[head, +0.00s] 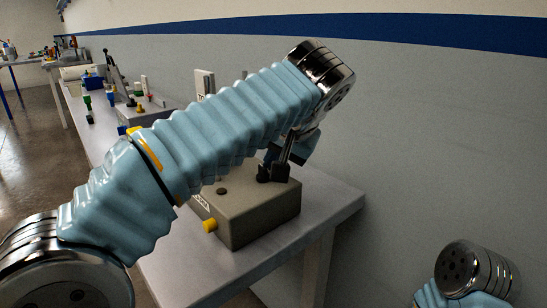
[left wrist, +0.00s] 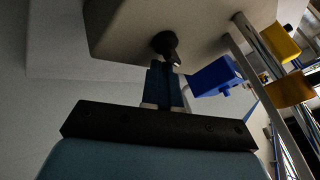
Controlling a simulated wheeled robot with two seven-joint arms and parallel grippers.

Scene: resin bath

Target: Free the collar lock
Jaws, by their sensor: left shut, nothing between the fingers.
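A grey-beige box (head: 262,220), which looks like the resin bath unit, stands on the bench, with a yellow knob (head: 210,225) on its front. Black fittings (head: 279,172) and a slanted metal rod stand on its top; I cannot tell surely which part is the collar lock. My left gripper (head: 272,153) is close by these fittings, partly hidden behind my left arm. In the left wrist view its fingers (left wrist: 164,72) are shut and empty, pointing at a round black fitting with a short lever (left wrist: 166,45). Touching or apart is unclear. My right gripper is out of view.
The grey bench (head: 325,200) ends just right of the box, beside the grey wall. Bottles, blue containers and small gear stand farther along it at the back left. A blue block (left wrist: 215,77) and yellow parts (left wrist: 281,42) show in the left wrist view.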

